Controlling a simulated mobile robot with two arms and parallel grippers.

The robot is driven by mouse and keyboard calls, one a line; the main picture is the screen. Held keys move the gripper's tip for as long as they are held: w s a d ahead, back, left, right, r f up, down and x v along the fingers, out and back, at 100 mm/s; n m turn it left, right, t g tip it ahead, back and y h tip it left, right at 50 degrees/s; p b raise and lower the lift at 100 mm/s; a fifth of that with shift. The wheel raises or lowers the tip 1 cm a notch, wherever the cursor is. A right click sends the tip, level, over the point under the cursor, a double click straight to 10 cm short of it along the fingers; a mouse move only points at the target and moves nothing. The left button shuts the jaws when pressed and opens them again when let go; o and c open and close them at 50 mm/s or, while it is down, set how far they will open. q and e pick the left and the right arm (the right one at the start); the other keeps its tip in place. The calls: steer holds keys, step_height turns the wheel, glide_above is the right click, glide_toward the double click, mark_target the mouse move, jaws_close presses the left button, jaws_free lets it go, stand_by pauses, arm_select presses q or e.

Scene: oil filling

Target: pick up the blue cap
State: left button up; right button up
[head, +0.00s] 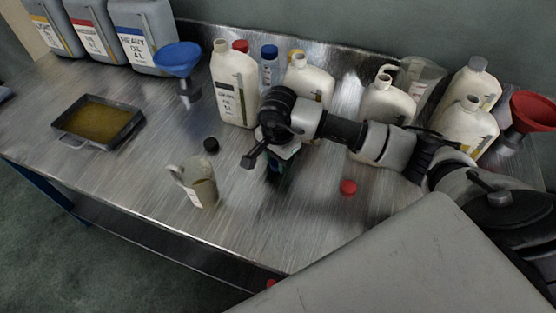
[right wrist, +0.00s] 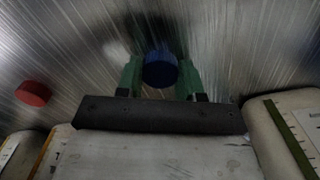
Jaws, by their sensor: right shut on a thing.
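The blue cap (right wrist: 160,70) sits between the two green fingertips of my right gripper (right wrist: 160,76) in the right wrist view. The fingers are shut on its sides, over the metal table. In the head view my right gripper (head: 274,172) points down near the middle of the table, and my own arm hides most of it. The cap is hard to make out there. My left gripper does not show in the head view.
A red cap (head: 348,187) and a black cap (head: 211,145) lie on the table (head: 140,185). A measuring jug (head: 202,188) stands at the left front. Several white bottles (head: 233,85) line the back. A tray of oil (head: 98,121) and a blue funnel (head: 178,60) are left.

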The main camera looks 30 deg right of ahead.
steer(key=shift+r, duration=0.6)
step_height(320, 180, up, 3)
steer(key=shift+w+f+b, duration=0.1)
steer(key=shift+f+b, duration=0.1)
steer(key=shift+b, duration=0.1)
steer(key=s+a+r, duration=0.6)
steer(key=s, duration=0.3)
step_height(320, 180, up, 11)
steer(key=p, duration=1.1)
glide_above(274, 164)
steer(key=w+d+r+p, duration=0.8)
steer(key=d+r+p, duration=0.1)
steer(key=d+p, duration=0.1)
steer(key=shift+d+f+b, duration=0.15)
steer(key=shift+f+b, duration=0.4)
steer(key=shift+f, duration=0.75)
steer(key=shift+d+f+b, duration=0.1)
steer(key=shift+f+b, duration=0.4)
steer(key=shift+f, duration=0.75)
steer(key=shift+f+b, duration=0.15)
steer(key=shift+b, duration=0.15)
steer(key=shift+f+b, duration=0.95)
steer(key=shift+b, duration=0.05)
